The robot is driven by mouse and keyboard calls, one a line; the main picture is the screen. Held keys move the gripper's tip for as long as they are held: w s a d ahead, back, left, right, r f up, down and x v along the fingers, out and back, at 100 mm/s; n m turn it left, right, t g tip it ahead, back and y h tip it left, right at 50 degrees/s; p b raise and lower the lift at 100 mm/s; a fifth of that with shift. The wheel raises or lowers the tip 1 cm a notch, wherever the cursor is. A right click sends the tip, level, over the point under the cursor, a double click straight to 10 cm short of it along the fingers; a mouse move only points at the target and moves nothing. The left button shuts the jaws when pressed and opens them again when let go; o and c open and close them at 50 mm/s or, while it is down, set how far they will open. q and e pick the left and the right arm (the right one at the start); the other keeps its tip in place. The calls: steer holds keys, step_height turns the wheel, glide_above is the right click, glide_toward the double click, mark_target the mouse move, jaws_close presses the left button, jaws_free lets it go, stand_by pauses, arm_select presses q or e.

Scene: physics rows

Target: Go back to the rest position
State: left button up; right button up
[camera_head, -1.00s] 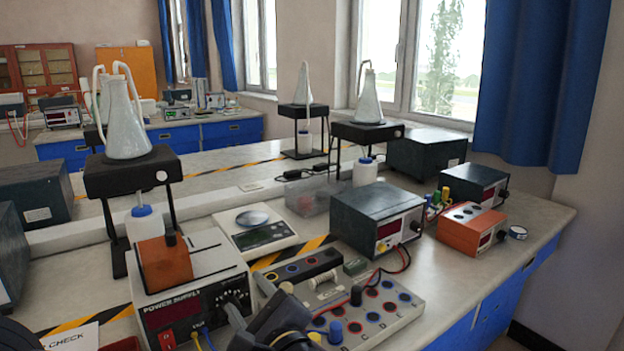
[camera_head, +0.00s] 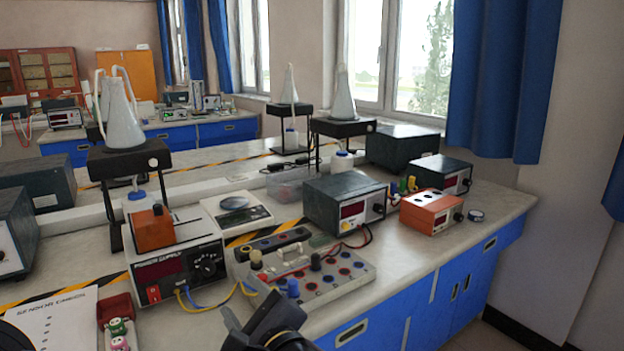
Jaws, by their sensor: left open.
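My right gripper is not in view.
The power supply (camera_head: 165,275), with an orange block on top and wires to its front, stands left of the board. A sensor check sheet (camera_head: 55,318) and a red tray (camera_head: 116,308) lie at the front left. Flasks on black stands (camera_head: 125,158) stand behind. Floor is clear at right.

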arm_select(q)
steer(key=s+a+f+n+g+h, duration=0.2)
steer(key=s+a+f+n+g, duration=0.35)
steer(key=a, duration=0.25)
steer(key=s+a+f+n+g+h, duration=0.1)
steer(key=s+a+f+n+g, duration=0.4)
steer(key=a, duration=0.3)
steer(key=s+d+f+n+t+h, duration=0.1)
steer(key=s+d+f+n+h, duration=0.15)
steer(key=s+n+h, duration=0.3)
steer(key=s+d+f+n+h, duration=0.1)
steer(key=s+d+n+h, duration=0.2)
steer(key=s+n+h, duration=0.25)
step_height(320, 180, down, 10)
steer(key=w+n+b, duration=0.1)
steer(key=b, duration=0.9)
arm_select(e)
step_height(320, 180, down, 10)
arm_select(q)
step_height(320, 180, up, 26)
steer(key=p, duration=2.6)
steer(key=shift+f, duration=0.15)
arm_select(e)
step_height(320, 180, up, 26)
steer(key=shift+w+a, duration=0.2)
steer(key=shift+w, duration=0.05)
